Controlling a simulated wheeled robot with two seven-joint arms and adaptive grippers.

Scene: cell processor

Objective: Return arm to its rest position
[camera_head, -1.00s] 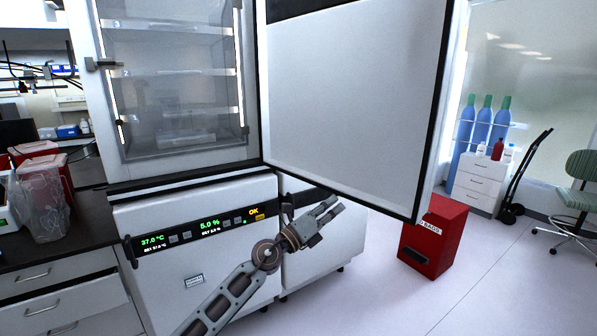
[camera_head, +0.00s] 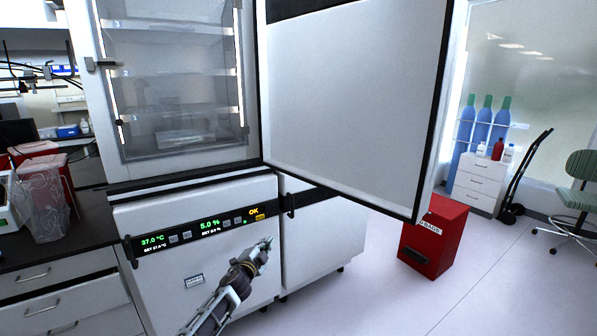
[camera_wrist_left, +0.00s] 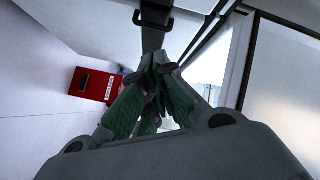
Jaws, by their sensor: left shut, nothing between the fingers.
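My left gripper (camera_head: 264,246) is in front of the lower white panel of the incubator (camera_head: 160,300), below its display strip. Its fingers are closed together and empty, as the left wrist view (camera_wrist_left: 155,70) also shows. My left arm comes up from the bottom of the head view. The incubator's outer door (camera_head: 355,90) stands wide open to the right. The inner glass door (camera_head: 170,80) looks closed in front of several shelves. My right gripper is in neither view.
A dark bench (camera_head: 85,205) with a bagged container (camera_head: 40,205) is at the left. A white drawer unit (camera_head: 480,182), hand truck (camera_head: 525,175) and green chair (camera_head: 580,185) stand farther right. The floor at lower right is clear.

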